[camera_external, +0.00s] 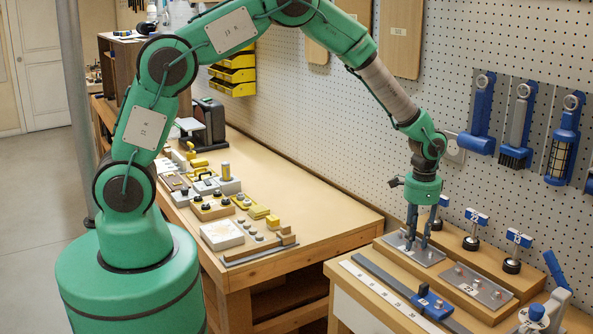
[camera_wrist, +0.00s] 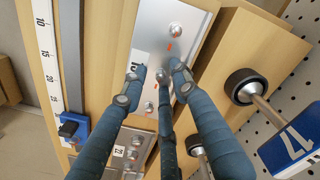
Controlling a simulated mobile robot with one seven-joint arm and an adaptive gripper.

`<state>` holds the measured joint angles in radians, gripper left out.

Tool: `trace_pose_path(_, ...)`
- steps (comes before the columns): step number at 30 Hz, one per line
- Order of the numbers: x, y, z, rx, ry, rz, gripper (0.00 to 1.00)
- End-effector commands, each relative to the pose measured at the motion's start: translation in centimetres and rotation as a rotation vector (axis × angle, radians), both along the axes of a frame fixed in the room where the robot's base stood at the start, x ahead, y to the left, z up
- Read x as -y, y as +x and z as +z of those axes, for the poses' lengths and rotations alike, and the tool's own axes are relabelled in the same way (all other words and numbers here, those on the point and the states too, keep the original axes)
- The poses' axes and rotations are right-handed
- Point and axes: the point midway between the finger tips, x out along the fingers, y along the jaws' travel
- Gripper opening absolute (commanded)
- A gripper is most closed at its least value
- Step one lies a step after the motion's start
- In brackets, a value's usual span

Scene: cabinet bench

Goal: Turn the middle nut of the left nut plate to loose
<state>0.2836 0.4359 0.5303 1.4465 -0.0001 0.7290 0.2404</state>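The left nut plate (camera_external: 402,243) is a metal plate on the wooden bench block. It fills the upper middle of the wrist view (camera_wrist: 152,32). One nut (camera_wrist: 175,30) shows near its far end and another (camera_wrist: 148,107) near its close end. The middle nut (camera_wrist: 162,77) is small and partly hidden between my fingers. My gripper (camera_external: 415,246) points down over the plate with its fingertips at the plate surface. In the wrist view my gripper (camera_wrist: 160,73) has its fingertips apart on either side of the middle nut, with a visible gap. Whether any finger touches it I cannot tell.
A second nut plate (camera_external: 492,296) labelled 22 lies to the right. Black knobs with blue tags, one knob (camera_wrist: 245,87) close beside my fingers, stand behind the plates. A ruler strip and a rail with a blue slider (camera_external: 435,304) run in front. A blue-handled clamp (camera_external: 555,270) is at right.

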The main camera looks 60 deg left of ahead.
Motion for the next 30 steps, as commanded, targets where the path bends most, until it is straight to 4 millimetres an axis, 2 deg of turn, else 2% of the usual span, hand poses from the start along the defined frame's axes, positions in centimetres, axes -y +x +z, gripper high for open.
trace_pose_path(1,0.00,0.00,0.01,0.000,0.000,0.000,0.29)
trace_pose_path(5,0.00,0.00,0.02,0.000,0.000,0.000,0.03)
trace_pose_path(6,0.00,0.00,0.02,0.000,0.000,0.000,0.00)
trace_pose_path(20,-0.04,-0.02,0.04,-0.001,0.001,0.040,0.00)
trace_pose_path(30,-0.06,-0.02,0.08,-0.001,0.001,0.226,0.00)
